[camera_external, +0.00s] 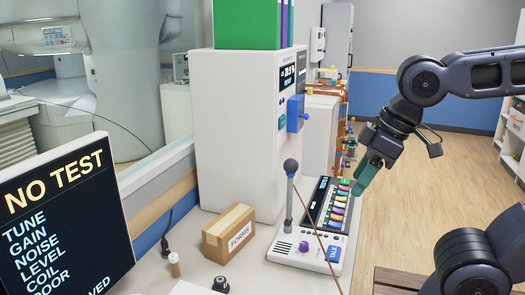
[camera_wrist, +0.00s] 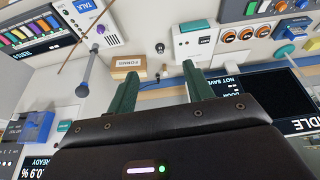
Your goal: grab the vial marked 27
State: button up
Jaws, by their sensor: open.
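My gripper (camera_external: 362,184) hangs above and to the right of the intercom console in the external view, with its green fingers pointing down and left. In the wrist view its two fingers (camera_wrist: 160,72) are spread apart with nothing held between them. A small tan-capped, pale vial-like object (camera_external: 174,265) stands on the counter left of the forms box, well away from my gripper. A small pale upright thing (camera_wrist: 165,69), probably the same object, shows between the fingertips but farther off in the wrist view. No number 27 is legible on it.
The cardboard forms box (camera_external: 229,233) and a black knob-like object (camera_external: 220,284) stand near the vial-like object. The console (camera_external: 299,248) has a microphone (camera_external: 290,168) rising from it and a thin rod crossing in front. A NO TEST screen (camera_external: 62,215) stands at left.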

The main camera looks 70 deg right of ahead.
jog(key=w+n+g, duration=0.1)
jog(key=w+n, duration=0.4)
jog(key=w, duration=1)
jog(key=n+g, duration=0.4)
jog(key=n, duration=0.9)
send_over(175, 265)
jog(key=d, duration=0.1)
jog(key=f, duration=2)
jog(key=w+f, duration=0.1)
jog(key=f, duration=0.9)
jog(key=shift+f, duration=0.3)
jog(key=shift+w+f, duration=0.15)
jog(key=shift+f, duration=0.4)
notch_tip(175, 265, down, 11)
jog(key=shift+r, duration=0.2)
jog(key=shift+c, duration=0.2)
jog(key=c, duration=1)
